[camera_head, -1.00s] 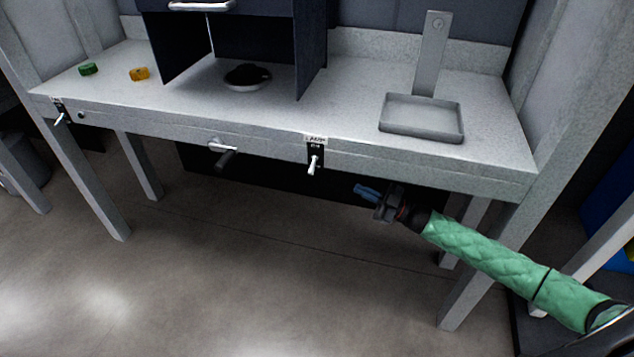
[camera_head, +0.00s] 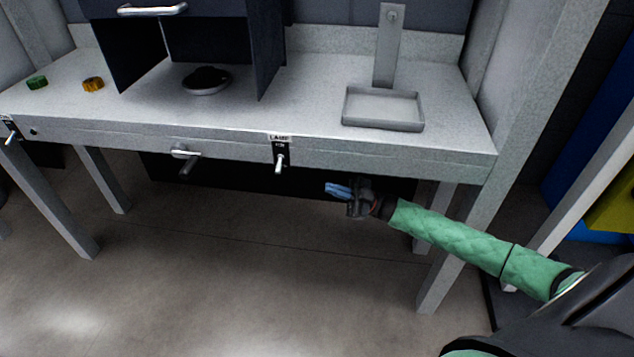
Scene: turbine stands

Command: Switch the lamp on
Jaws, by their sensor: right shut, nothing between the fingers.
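The lamp switch (camera_head: 280,153) is on the front edge of the workbench, under a small label that reads "LAMP". Its light lever points downward and outward. My right gripper (camera_head: 332,188), with blue fingertips on a green-sleeved arm, is shut and empty. It is in front of the bench and below its front edge, to the right of the switch and apart from it. My left gripper is not in the view. No lamp can be made out for certain.
The workbench (camera_head: 330,145) carries a grey tray with an upright plate (camera_head: 383,108), a dark round object on a disc (camera_head: 206,81), and green (camera_head: 37,82) and yellow (camera_head: 93,84) pieces. A crank handle (camera_head: 186,160) and a second switch (camera_head: 11,131) are on the front edge.

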